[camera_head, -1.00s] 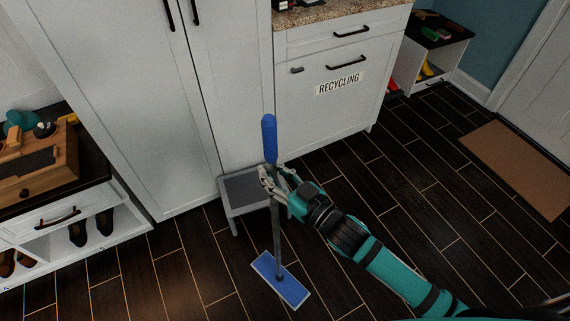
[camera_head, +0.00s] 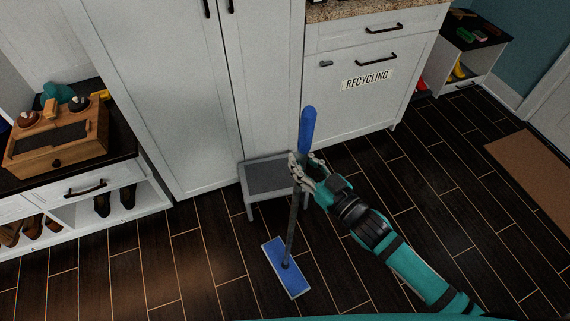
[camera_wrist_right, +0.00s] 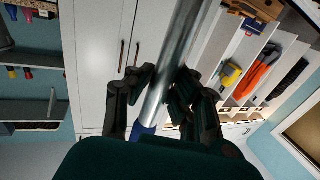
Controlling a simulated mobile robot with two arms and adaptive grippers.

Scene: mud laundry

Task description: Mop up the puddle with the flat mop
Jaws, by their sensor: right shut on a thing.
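The flat mop has a blue handle grip (camera_head: 308,128), a grey pole and a flat blue head (camera_head: 287,269) that is down at the dark floor. My right gripper (camera_head: 304,172) is shut on the mop pole just below the blue grip. The pole leans slightly, its top to the right. In the right wrist view the silver pole (camera_wrist_right: 174,65) passes between the fingers (camera_wrist_right: 160,92). No puddle stands out clearly; a faint brownish sheen (camera_head: 195,285) shows on the floor left of the mop head. My left gripper is not in view.
A grey step stool (camera_head: 262,177) stands right behind the pole, against the white cabinets (camera_head: 160,90). A shoe bench with a wooden box (camera_head: 60,140) is at left. A brown mat (camera_head: 535,170) lies at right. Open floor lies left and right of the mop.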

